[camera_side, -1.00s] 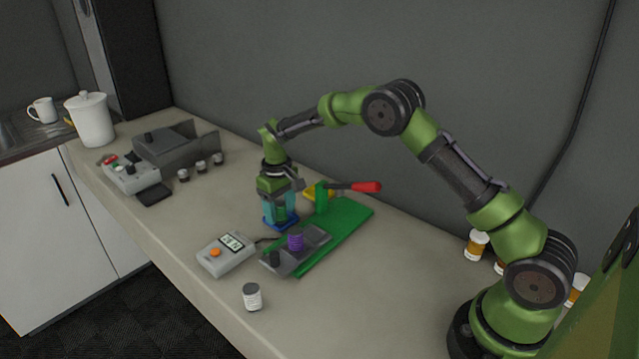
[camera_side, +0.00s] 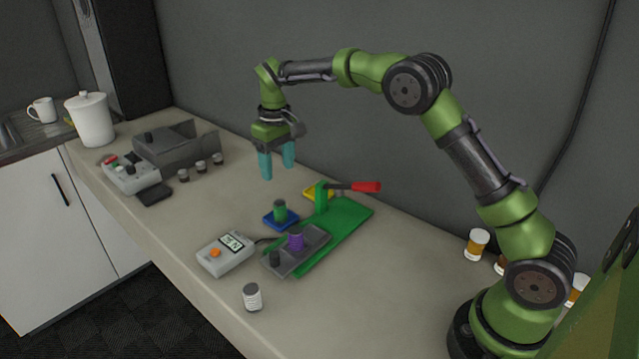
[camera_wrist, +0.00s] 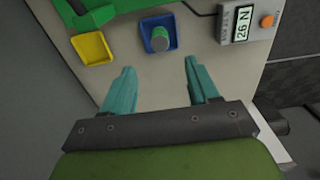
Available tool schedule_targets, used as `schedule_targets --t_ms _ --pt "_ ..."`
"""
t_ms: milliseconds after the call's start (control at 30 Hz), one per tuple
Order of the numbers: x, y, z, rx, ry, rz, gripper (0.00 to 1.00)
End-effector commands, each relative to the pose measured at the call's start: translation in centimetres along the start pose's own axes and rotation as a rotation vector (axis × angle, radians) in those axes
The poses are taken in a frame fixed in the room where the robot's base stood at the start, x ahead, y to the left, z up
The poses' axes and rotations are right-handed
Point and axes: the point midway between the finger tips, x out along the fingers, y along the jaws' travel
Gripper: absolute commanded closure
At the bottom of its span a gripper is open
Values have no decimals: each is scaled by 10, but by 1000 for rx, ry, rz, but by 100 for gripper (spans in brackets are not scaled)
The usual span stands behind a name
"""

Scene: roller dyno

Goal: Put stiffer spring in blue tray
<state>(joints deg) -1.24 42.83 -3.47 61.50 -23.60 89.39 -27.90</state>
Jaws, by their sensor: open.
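A green spring (camera_side: 280,211) stands upright in the blue tray (camera_side: 271,223). In the wrist view the spring (camera_wrist: 160,40) sits inside the blue tray (camera_wrist: 146,24). My gripper (camera_side: 278,172) is open and empty, raised above and behind the tray. Its teal fingers are wide apart in the wrist view (camera_wrist: 160,85). A purple spring (camera_side: 296,241) stands on the grey tester platform (camera_side: 313,249), apart from my gripper. The meter (camera_side: 227,253) reads 26 N in the wrist view (camera_wrist: 243,22).
A yellow tray (camera_side: 315,194) lies behind the green press (camera_side: 346,226), which has a red-handled lever (camera_side: 366,187). A white ribbed cylinder (camera_side: 252,297) stands near the front edge. Grey equipment (camera_side: 168,148) stands at the back left. Bare table lies left of the blue tray.

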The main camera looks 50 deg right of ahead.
Motion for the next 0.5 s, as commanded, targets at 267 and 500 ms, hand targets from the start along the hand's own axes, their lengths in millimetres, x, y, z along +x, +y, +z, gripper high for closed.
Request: schedule_targets --t_ms 267,500 --pt "-88 -10 68 79 163 -68 40" --pt "-133 -22 165 173 333 -150 40"
